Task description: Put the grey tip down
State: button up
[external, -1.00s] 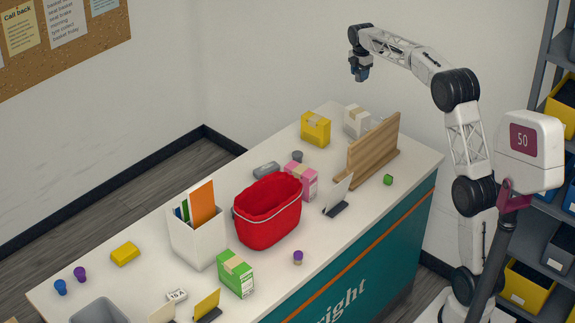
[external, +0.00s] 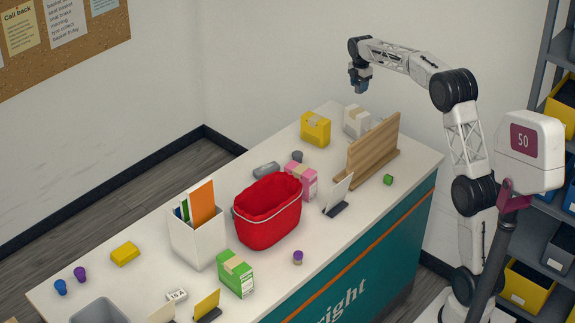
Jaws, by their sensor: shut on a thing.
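My gripper (external: 360,87) hangs high over the far end of the white counter (external: 345,240), pointing down and well clear of the surface. It is shut on a small, dark, bluish-grey thing at its fingertips, too small here to make out its shape or be sure it is the grey tip. A small grey round piece (external: 298,156) stands on the counter, left of the wooden board, with a purple bit beside it.
A yellow box (external: 316,129), a white box (external: 355,121) and an upright wooden board (external: 372,152) stand below my gripper.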

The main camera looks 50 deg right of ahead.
send_over(347, 118)
jog(key=shift+s+f, duration=0.15)
jog(key=shift+f, duration=2.6)
jog(key=shift+f, duration=1.85)
jog(key=shift+f, duration=0.2)
jog(key=o, duration=0.9)
jog(key=shift+r, duration=0.15)
notch_tip(347, 118, up, 12)
jog(key=shift+r, duration=0.1)
